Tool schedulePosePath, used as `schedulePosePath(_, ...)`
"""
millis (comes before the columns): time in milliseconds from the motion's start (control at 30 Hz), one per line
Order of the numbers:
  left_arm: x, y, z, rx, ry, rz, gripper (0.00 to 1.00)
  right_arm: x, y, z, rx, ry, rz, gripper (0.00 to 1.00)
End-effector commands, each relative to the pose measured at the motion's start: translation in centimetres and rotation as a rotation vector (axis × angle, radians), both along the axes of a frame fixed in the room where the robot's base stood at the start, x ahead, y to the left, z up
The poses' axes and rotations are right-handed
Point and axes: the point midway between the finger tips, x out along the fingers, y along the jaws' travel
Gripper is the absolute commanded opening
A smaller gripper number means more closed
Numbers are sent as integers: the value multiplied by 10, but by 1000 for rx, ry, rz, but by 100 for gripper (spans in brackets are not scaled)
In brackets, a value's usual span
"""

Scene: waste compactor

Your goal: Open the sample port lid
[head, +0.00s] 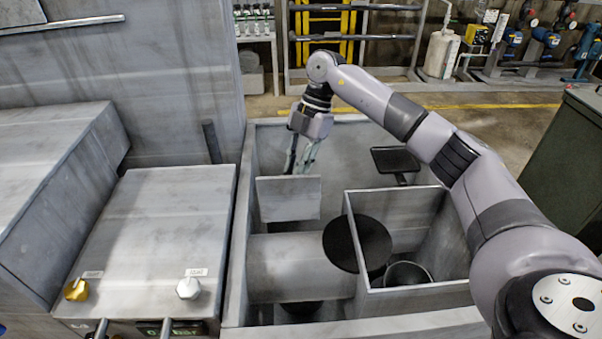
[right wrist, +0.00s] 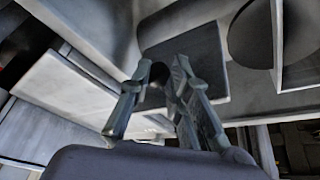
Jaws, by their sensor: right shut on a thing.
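A grey square panel (head: 288,199), which looks like the sample port lid, stands steeply tilted inside the open metal housing in the head view. In the right wrist view it seems to be the dark square plate (right wrist: 205,50) beyond my fingers. My right gripper (head: 298,170) reaches down to the panel's upper edge. In the right wrist view its fingers (right wrist: 162,72) are on either side of a small dark part by the plate, probably its handle. The exact contact is partly hidden. My left gripper is not in view.
A round black disc (head: 357,243) and a square metal bin (head: 410,204) stand right of the panel. A black square plate (head: 395,160) is behind them. The housing's rim (head: 243,200) surrounds these parts. A control box with a yellow knob (head: 76,290) is at left.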

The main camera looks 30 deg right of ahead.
Motion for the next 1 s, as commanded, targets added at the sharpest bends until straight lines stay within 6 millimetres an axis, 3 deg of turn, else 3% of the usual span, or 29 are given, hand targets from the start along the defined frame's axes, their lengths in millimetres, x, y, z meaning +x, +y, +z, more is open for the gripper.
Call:
schedulePosePath(33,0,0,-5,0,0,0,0,-3,4,-32,-28,23,16,0)
schedulePosePath(300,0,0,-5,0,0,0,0,0,4,-33,-25,23,18,1)
schedulePosePath(1000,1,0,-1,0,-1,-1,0,2,4,-22,-18,13,15,45)
